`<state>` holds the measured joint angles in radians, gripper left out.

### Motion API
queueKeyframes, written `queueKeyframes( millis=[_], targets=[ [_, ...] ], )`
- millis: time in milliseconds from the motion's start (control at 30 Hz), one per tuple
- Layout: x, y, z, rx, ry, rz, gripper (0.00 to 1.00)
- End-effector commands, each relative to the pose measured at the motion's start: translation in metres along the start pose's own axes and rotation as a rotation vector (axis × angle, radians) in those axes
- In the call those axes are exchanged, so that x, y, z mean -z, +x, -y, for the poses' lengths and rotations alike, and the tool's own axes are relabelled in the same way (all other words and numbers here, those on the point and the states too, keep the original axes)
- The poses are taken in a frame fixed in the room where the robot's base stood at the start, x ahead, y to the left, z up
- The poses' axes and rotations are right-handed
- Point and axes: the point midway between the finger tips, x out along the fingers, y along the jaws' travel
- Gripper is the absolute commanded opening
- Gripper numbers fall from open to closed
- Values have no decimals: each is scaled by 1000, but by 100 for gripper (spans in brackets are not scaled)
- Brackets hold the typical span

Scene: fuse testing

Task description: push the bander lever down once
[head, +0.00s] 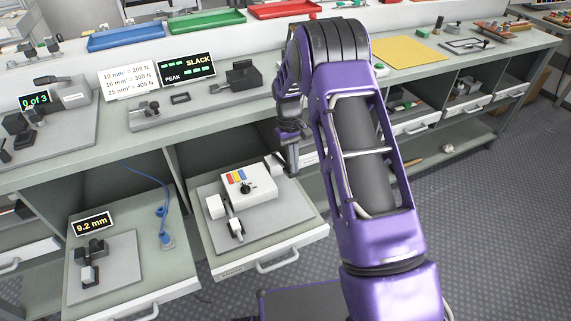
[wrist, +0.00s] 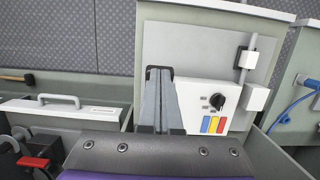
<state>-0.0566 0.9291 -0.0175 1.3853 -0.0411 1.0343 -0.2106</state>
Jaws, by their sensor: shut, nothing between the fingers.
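The bander appears to be the white box (head: 250,184) with red, yellow and blue patches and a black knob, on a grey plate in the pulled-out middle drawer. It also shows in the wrist view (wrist: 205,112). A grey arm with a white block (head: 236,228) stands beside it, the likely lever; it also shows in the wrist view (wrist: 247,60). My gripper (head: 291,170) is at the box's right side, fingers together and empty. In the wrist view the gripper (wrist: 159,72) overlaps the box's left side, away from that arm. Contact cannot be told.
The left drawer (head: 130,272) holds a small device, a 9.2 mm display (head: 92,224) and a blue cable (head: 161,205). The bench above carries a pull tester (head: 205,105) reading SLACK. Drawer walls stand close around the bander. Open floor lies in front.

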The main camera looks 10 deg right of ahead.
Motion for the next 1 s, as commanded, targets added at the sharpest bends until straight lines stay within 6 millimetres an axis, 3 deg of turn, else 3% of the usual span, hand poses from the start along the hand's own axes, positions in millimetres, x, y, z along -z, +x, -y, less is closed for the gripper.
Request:
queueKeyframes(
  millis=[1000],
  targets=[
    [0,47,0,1,0,1,0]
  ],
)
